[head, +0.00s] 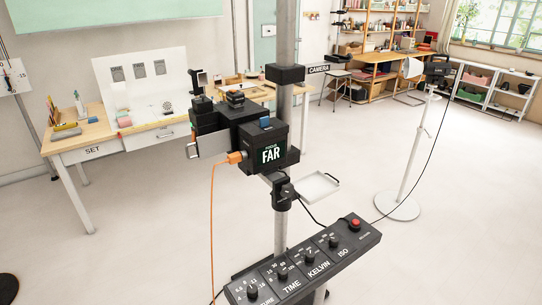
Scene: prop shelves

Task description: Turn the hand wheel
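No hand wheel can be made out clearly. A black camera-like unit (264,146) is mounted on a grey upright column (284,115) in the middle of the head view. Its small screen reads FAR, and an orange cable (212,205) is plugged into its left side. A black clamp (284,192) sits on the column below it. A sloped black control panel (305,262) at the bottom has several round knobs, labelled TIME, KELVIN and ISO among others, and a red button (355,224). Neither of my grippers is in view.
A small white tray (318,187) sticks out right of the column. A table marked SET (92,151) stands at the left. Shelves line the back. Open floor lies between.

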